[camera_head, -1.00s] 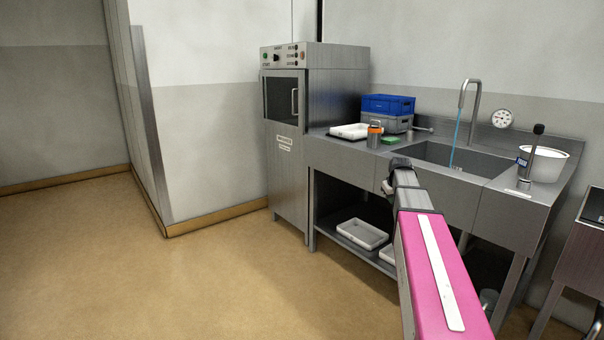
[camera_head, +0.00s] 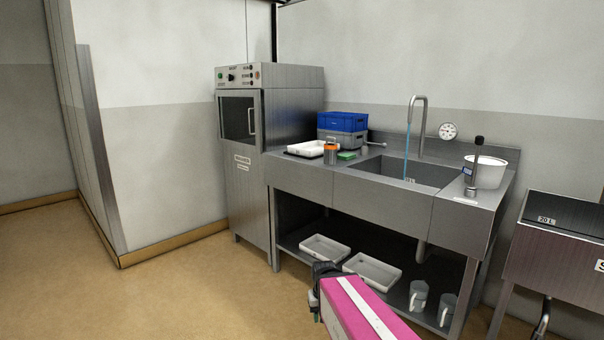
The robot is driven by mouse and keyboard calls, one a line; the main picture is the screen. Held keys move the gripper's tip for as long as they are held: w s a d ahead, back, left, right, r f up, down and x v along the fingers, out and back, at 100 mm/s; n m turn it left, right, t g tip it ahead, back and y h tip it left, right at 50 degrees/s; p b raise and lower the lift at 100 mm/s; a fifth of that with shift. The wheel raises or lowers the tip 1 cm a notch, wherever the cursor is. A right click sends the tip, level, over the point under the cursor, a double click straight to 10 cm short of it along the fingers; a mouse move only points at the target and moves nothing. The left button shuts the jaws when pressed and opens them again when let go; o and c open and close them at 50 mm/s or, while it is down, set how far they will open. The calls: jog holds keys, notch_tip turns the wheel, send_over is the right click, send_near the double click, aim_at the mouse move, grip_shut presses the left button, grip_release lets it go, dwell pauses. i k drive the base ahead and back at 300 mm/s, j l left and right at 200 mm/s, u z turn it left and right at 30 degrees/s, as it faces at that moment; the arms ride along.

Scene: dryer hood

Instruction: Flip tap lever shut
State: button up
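A curved metal tap (camera_head: 418,118) stands at the back of the steel sink (camera_head: 405,176), and a thin blue stream of water (camera_head: 406,153) runs from it into the basin. A small metal lever (camera_head: 375,144) sticks out level at the sink's back left. A black-topped upright handle (camera_head: 477,154) stands on the right counter; I cannot tell which of the two works the tap. My gripper (camera_head: 322,272) is low in front of the sink unit, well below and apart from both. Its fingers are too small and dark to tell open from shut.
Blue and grey crates (camera_head: 342,128), a white tray (camera_head: 307,148), an orange-topped container (camera_head: 331,153) and a green block (camera_head: 346,156) stand left of the basin. A white bucket (camera_head: 488,172) is at right. Trays and jugs (camera_head: 418,296) fill the lower shelf. The left floor is clear.

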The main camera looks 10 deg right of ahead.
aim_at(384, 145)
jog(key=i+j+z, duration=0.1)
jog(key=z, duration=0.6)
